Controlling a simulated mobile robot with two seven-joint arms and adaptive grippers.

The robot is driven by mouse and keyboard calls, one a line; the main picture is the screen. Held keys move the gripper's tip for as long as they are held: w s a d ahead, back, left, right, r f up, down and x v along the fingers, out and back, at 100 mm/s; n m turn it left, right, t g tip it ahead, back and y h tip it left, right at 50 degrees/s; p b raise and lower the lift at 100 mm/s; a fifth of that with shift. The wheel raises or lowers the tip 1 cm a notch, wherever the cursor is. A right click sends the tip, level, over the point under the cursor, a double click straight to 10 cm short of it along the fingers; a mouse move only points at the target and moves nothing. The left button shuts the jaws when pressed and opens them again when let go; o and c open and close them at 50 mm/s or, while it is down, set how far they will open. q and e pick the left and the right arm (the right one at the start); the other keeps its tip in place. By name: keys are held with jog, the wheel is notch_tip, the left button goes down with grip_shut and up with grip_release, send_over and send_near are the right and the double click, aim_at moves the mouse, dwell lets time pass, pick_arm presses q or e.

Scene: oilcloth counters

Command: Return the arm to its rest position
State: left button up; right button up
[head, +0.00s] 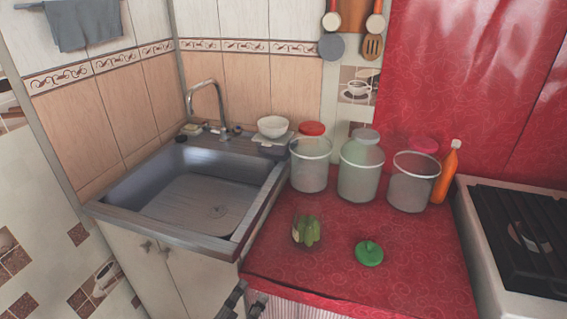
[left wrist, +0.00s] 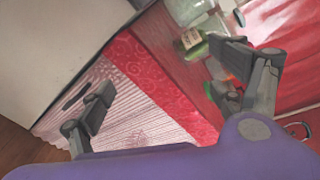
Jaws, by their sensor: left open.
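My left gripper (head: 245,299) shows at the bottom edge of the head view, low in front of the red counter's front edge. In the left wrist view my left gripper (left wrist: 160,75) has its two dark fingers spread wide apart, with nothing between them. The counter's red cloth edge and a pale striped curtain lie beyond the fingers there. My left arm is mostly out of the head view. My right gripper is in neither view.
The red counter (head: 330,268) holds a green jar (head: 307,231), a green lid (head: 369,253), clear containers (head: 360,172) and an orange bottle (head: 446,174). A metal sink (head: 110,207) is at left, a stove (head: 520,296) at right. The counter's front middle is clear.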

pick_arm(q)
jog(key=s+a+f+n+g+y+p, duration=0.1)
jog(key=s+a+f+n+g+p, duration=0.1)
jog(key=s+n, duration=0.7)
jog(key=s+a+f+n+g+y+p, duration=0.2)
jog(key=s+a+f+n, duration=0.2)
jog(key=s+n, duration=0.4)
jog(key=s+a+f+n+g+y+p, duration=0.2)
jog(key=s+a+f+n+p, duration=0.1)
jog(key=s+n, duration=0.6)
jog(key=shift+s+a+f+n, duration=0.3)
jog(key=shift+a+f+n, duration=0.05)
jog(key=shift+a+n, duration=0.1)
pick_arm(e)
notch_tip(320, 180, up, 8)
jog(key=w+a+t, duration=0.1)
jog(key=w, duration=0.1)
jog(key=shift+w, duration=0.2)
